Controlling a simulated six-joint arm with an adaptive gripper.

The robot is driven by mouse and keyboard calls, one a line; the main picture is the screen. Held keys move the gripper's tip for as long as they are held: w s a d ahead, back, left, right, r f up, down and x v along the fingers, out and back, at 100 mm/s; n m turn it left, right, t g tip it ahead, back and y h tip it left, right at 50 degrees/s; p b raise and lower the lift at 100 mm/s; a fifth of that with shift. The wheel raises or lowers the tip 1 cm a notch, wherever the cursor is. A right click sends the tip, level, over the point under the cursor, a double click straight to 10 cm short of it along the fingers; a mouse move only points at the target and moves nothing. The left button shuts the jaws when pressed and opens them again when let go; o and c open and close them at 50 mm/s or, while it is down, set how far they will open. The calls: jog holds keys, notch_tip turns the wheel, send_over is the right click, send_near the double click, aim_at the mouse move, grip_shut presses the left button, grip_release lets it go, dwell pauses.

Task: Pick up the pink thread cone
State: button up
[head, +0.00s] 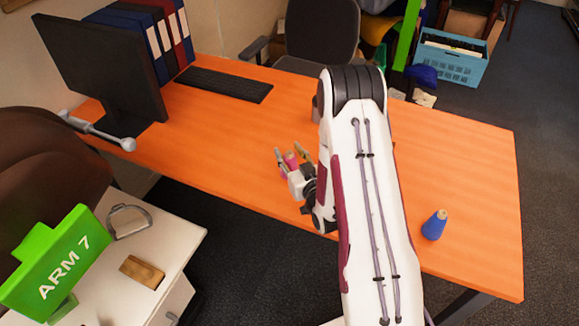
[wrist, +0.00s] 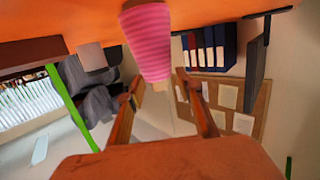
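The pink thread cone (head: 291,160) stands on the orange table, partly hidden by my gripper in the head view. In the wrist view the cone (wrist: 150,38) is large and ribbed, and the picture is upside down, with the cone's narrow end pointing down. My gripper (head: 291,155) is low over the table at the cone. In the wrist view its two fingers (wrist: 157,82) are spread apart, with the cone's narrow end near the gap between their tips. No finger clearly touches the cone.
A monitor (head: 100,75), keyboard (head: 218,84) and binders (head: 150,35) are at the back left. A grey object (wrist: 92,56) stands near the pink cone. The table's right side is mostly clear.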

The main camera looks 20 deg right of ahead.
grip_shut()
jog(key=shift+f, duration=0.15)
jog(key=shift+s, duration=0.1)
jog(key=shift+r, duration=5.15)
